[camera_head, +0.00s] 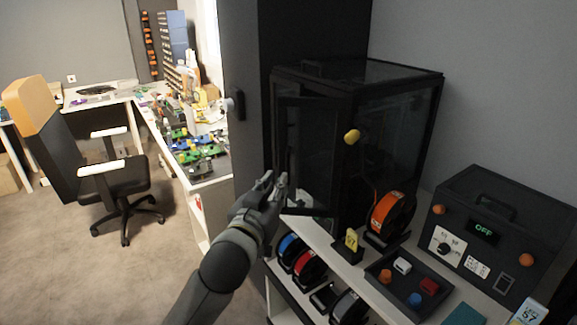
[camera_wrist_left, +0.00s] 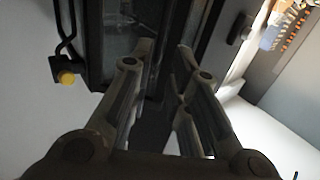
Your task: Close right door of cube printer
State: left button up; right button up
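The cube printer (camera_head: 385,135) is a black-framed box with dark see-through panels, standing on a white bench. A dark door panel (camera_head: 303,150) shows at its front left side and seems to stand ajar; its exact angle is hard to tell. My left gripper (camera_head: 274,183) is in front of the printer, close to the lower part of this panel. In the left wrist view, the two fingers of my left gripper (camera_wrist_left: 165,50) are apart, with dark frame parts behind and between them. I cannot tell whether they touch the door. My right gripper is not in view.
Right of the printer are an orange spool (camera_head: 390,215), a yellow tag stand (camera_head: 351,241), a dark tray (camera_head: 395,290) with small blocks, and a control box (camera_head: 495,240). A tall dark cabinet (camera_head: 250,90) stands left. Open floor and a chair (camera_head: 115,185) lie farther left.

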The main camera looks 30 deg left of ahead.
aim_at(287, 167)
pick_arm(q)
jog(key=p+x, duration=0.2)
jog(key=x, duration=0.7)
jog(key=shift+w+a+f, duration=0.1)
jog(key=shift+w, duration=0.3)
grip_shut()
